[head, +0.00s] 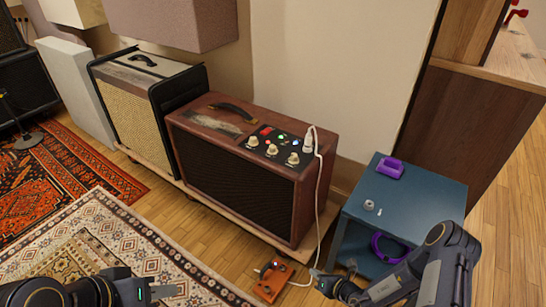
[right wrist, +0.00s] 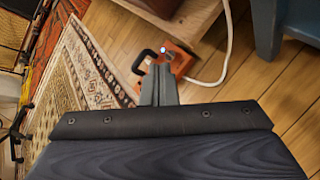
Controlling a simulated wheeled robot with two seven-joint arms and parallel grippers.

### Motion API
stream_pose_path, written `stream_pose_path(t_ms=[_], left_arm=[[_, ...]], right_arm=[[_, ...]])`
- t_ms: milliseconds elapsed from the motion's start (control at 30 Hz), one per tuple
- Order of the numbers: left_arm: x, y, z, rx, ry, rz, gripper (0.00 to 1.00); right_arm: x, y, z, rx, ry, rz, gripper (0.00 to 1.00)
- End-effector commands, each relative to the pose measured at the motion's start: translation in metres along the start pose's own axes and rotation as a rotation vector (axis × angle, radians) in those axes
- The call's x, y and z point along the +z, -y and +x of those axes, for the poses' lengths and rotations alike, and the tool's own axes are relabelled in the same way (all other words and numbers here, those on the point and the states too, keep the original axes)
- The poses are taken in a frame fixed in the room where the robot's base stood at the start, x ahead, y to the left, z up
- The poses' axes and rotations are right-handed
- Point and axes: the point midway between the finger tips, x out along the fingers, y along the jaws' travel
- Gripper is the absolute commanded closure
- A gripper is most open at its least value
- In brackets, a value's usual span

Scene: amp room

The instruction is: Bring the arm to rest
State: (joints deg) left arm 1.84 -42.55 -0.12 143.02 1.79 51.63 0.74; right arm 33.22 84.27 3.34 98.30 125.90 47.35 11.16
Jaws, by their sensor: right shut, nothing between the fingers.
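My right arm comes in at the lower right of the head view. Its gripper (head: 318,276) is low over the floor, just right of an orange pedal (head: 270,283). In the right wrist view the fingers (right wrist: 159,86) are together with nothing between them, and the pedal (right wrist: 176,60) shows beyond their tips. My left gripper (head: 165,291) is at the bottom left of the head view, over the patterned rug. Its finger gap is not clear.
A brown amp (head: 235,195) with knobs and a plugged-in white cable (head: 319,195) stands on a low wooden board. A blue side table (head: 425,196) with a purple item (head: 390,168) on it stands close to my right arm. A cream rug (head: 100,225) covers the left floor.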

Motion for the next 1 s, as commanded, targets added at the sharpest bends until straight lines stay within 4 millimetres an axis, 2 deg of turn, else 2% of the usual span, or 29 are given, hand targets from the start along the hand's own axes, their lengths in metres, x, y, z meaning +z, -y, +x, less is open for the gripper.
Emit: stream_pose_path(t_ms=[33,167,267,367,500,600,700,800,1000], left_arm=[[0.0,0.0,0.0,0.0,0.0,0.0,0.64],[0.0,0.0,0.0,0.0,0.0,0.0,0.64],[0.0,0.0,0.0,0.0,0.0,0.0,0.64],[0.0,0.0,0.0,0.0,0.0,0.0,0.64],[0.0,0.0,0.0,0.0,0.0,0.0,0.64],[0.0,0.0,0.0,0.0,0.0,0.0,0.64],[0.0,0.0,0.0,0.0,0.0,0.0,0.64],[0.0,0.0,0.0,0.0,0.0,0.0,0.64],[0.0,0.0,0.0,0.0,0.0,0.0,0.64]], right_arm=[[0.016,-0.004,-0.004,0.018,0.011,-0.046,1.0],[0.056,-0.021,-0.018,0.082,0.035,-0.19,1.0],[0.092,-0.039,-0.033,0.141,0.055,-0.331,1.0],[0.131,-0.068,-0.057,0.215,0.076,-0.517,1.0],[0.183,-0.123,-0.107,0.337,0.099,-0.864,1.0],[0.204,-0.163,-0.148,0.415,0.101,-1.119,1.0],[0.213,-0.198,-0.19,0.481,0.091,-1.375,1.0],[0.212,-0.226,-0.232,0.533,0.065,-1.63,1.0],[0.19,-0.259,-0.309,0.584,-0.037,-2.13,1.0]])
